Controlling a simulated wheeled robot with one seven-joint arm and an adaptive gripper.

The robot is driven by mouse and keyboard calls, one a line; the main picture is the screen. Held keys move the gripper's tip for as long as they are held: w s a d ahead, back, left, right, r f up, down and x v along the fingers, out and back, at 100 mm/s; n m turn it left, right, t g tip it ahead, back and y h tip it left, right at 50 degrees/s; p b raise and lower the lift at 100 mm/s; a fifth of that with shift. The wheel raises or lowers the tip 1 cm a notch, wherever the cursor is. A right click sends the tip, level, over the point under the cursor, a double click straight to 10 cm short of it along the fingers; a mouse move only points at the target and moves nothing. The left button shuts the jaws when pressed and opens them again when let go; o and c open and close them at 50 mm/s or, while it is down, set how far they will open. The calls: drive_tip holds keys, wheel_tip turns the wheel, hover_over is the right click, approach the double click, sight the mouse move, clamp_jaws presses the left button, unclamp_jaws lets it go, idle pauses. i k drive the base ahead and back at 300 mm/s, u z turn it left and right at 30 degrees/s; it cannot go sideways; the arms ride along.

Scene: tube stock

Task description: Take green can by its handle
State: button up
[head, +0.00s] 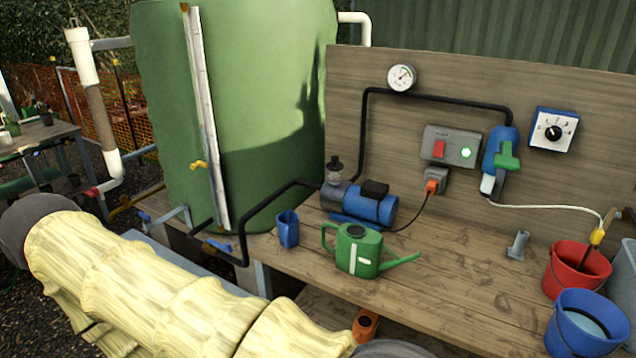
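The green watering can (345,262) stands upright on the wooden bench in the head view. Its loop handle (323,236) is on the left side and its spout points right. A pale label strip is on its body. My arm, in a pale yellow sleeve, crosses the lower left in front of the bench. My gripper is out of view past the bottom edge, so its distance from the can does not show.
A blue jug (288,229) stands close left of the can, and a blue pump (372,207) with black hose stands behind it. A red bucket (567,277) and a blue bucket (567,345) are at right. The bench (460,300) is clear right of the spout.

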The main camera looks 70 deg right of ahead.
sight(358, 252)
drive_tip(key=i, duration=1.9)
drive_tip(key=z, duration=4.05)
